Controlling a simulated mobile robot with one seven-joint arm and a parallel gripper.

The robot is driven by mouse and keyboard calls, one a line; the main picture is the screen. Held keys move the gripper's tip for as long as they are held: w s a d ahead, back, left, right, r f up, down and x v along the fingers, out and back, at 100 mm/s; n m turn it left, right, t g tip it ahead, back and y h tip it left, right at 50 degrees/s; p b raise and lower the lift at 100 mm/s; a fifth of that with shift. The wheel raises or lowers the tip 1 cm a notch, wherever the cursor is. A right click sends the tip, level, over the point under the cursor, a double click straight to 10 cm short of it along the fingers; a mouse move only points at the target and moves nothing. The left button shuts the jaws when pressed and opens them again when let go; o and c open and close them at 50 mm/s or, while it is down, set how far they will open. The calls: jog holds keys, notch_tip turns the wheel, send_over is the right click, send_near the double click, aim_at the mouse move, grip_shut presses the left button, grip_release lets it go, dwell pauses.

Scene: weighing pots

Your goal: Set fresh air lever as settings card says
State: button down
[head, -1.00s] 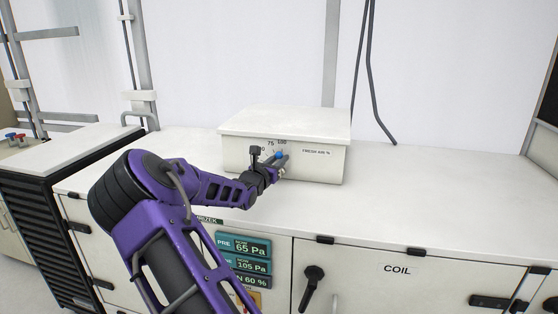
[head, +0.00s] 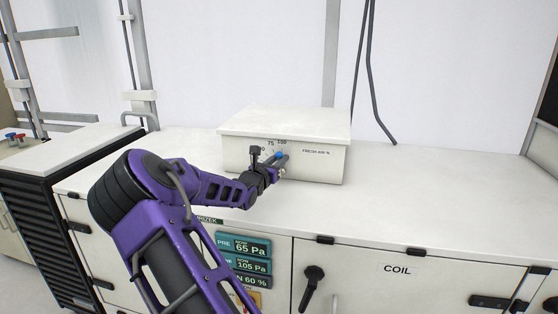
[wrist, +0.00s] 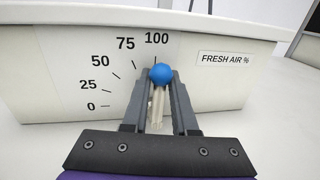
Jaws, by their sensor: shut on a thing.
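The fresh air lever has a blue ball knob (wrist: 161,74) on a pale stem and stands near the 100 mark of the scale. The scale (wrist: 118,66) runs 0, 25, 50, 75, 100 on the front of a white box (head: 308,164) labelled FRESH AIR %. My gripper (wrist: 160,88) is shut on the lever, with one finger on each side of the knob and stem. In the head view the blue knob (head: 279,154) shows at my fingertips. The settings card may be partly seen below the worktop, where a panel (head: 246,281) reads "N 60 %", its start hidden by my arm.
The box stands on a white worktop (head: 420,200) that is clear on the right. Teal panels (head: 250,247) on the cabinet front read 65 Pa and 105 Pa. A COIL door (head: 397,269) and a black handle (head: 312,280) are to their right. Dark cables (head: 372,80) hang behind.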

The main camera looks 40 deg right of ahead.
dwell(0.3)
jog(key=n+p, duration=0.1)
jog(key=w+n+p, duration=0.1)
jog(key=shift+a+r+p, duration=0.2)
jog(key=shift+a+p, duration=0.1)
jog(key=shift+a, duration=0.1)
jog(key=shift+w+a+f+n+t+p, duration=0.2)
jog(key=shift+n+p, duration=0.15)
jog(key=shift+n, duration=0.3)
jog(key=shift+w+a+f+n+t+p, duration=0.1)
jog(key=shift+w+a+f+n+p, duration=0.15)
jog(key=shift+n, duration=0.4)
jog(key=shift+d, duration=0.1)
jog(key=shift+r, duration=0.1)
jog(key=c, duration=0.8)
grip_release()
jog(key=shift+c, duration=0.2)
jog(key=shift+s, duration=0.1)
jog(key=v, duration=1.7)
jog(key=shift+f, duration=0.4)
